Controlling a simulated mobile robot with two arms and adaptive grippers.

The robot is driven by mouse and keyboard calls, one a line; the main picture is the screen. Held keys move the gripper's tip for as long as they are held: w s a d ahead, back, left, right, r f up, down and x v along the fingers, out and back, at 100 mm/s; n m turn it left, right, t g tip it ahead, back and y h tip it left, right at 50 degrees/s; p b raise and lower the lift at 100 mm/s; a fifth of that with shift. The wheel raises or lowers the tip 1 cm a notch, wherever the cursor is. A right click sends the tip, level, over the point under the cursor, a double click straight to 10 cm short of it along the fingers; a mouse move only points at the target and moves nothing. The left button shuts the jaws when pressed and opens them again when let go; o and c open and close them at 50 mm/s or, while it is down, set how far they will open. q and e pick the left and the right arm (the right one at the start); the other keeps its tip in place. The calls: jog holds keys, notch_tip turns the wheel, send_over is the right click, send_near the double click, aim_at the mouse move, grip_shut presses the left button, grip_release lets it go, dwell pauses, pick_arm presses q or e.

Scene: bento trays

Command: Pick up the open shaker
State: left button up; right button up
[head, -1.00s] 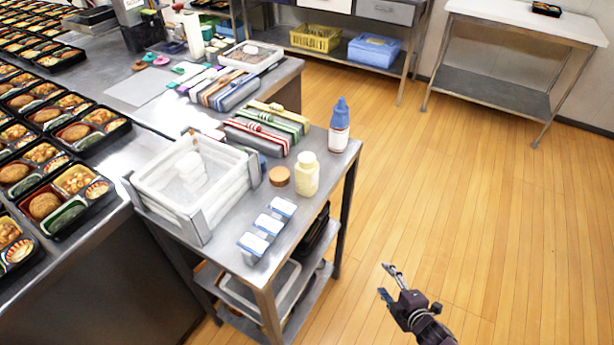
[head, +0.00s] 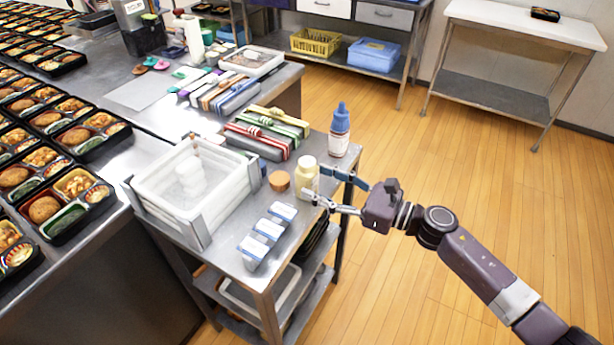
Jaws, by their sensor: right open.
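The shaker (head: 308,177), a small cream-coloured bottle with a pale top, stands upright on the steel side table (head: 243,278). A round orange-brown lid-like piece (head: 279,181) lies just left of it. My right gripper (head: 323,184) comes in from the right at the shaker's height. Its two fingers are spread, one on the far side and one on the near side, with the tips at the shaker's right side. I cannot tell whether they touch it. My left gripper is not in view.
A blue-capped white bottle (head: 339,132) stands close behind the gripper. Several small blue-and-white containers (head: 268,229) line the table's front. A white tub (head: 153,188) sits left, and bundles with coloured bands (head: 257,138) lie behind. The floor at right is clear.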

aim_at(316, 180)
jog(key=shift+p+x, duration=0.45)
jog(key=shift+x, duration=1.5)
jog(key=shift+r, duration=0.1)
jog(key=c, duration=1.3)
jog(key=shift+r, duration=0.1)
notch_tip(316, 180, up, 20)
jog(key=p, duration=0.2)
jog(key=o, duration=0.6)
